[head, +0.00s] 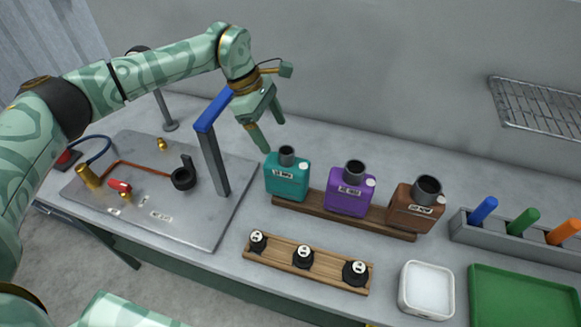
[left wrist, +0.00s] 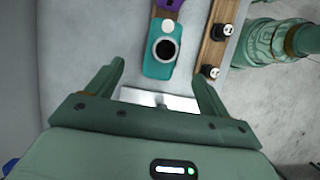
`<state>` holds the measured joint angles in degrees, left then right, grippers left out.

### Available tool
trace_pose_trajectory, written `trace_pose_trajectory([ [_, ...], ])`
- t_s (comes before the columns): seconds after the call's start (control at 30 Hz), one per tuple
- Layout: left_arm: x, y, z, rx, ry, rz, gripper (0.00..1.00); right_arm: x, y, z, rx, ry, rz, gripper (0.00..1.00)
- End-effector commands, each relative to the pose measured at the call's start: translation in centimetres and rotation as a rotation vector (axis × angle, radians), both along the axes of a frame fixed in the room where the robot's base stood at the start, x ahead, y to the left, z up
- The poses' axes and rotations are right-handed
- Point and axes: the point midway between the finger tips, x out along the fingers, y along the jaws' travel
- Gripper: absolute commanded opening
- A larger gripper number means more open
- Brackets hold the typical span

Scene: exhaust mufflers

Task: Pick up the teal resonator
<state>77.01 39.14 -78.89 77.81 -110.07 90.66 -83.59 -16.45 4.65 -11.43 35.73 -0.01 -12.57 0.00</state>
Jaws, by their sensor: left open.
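The teal resonator (head: 287,178) is a small boxy can with a dark round neck on top and a white label. It stands upright at the left end of a dark wooden rack (head: 390,224), beside a purple one (head: 350,190) and a brown one (head: 416,208). My left gripper (head: 267,133) is open and empty, above and slightly left of the teal resonator. In the left wrist view the teal resonator (left wrist: 158,62) lies ahead of the gap between my open left fingers (left wrist: 160,75). My right gripper is not in view.
A wooden strip (head: 280,262) with black caps lies in front of the rack. A grey post with a blue top (head: 212,150) stands left of the teal resonator on a metal plate (head: 150,215). A white bin (head: 427,290) and green tray (head: 520,300) are at the right.

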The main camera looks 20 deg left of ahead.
Motion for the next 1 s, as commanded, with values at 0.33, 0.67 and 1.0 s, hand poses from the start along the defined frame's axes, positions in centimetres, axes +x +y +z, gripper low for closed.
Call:
trace_pose_trajectory([
  [0.33, -0.2, -2.2, -5.0, -0.002, 0.002, -0.002, 0.8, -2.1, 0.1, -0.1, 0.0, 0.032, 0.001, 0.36],
  [0.67, -0.4, -4.2, -8.7, -0.003, 0.002, -0.002, 0.8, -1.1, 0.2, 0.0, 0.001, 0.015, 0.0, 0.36],
  [1.0, -0.4, -4.6, -9.8, -0.002, 0.0, 0.0, 0.69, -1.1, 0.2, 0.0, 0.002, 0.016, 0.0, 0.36],
])
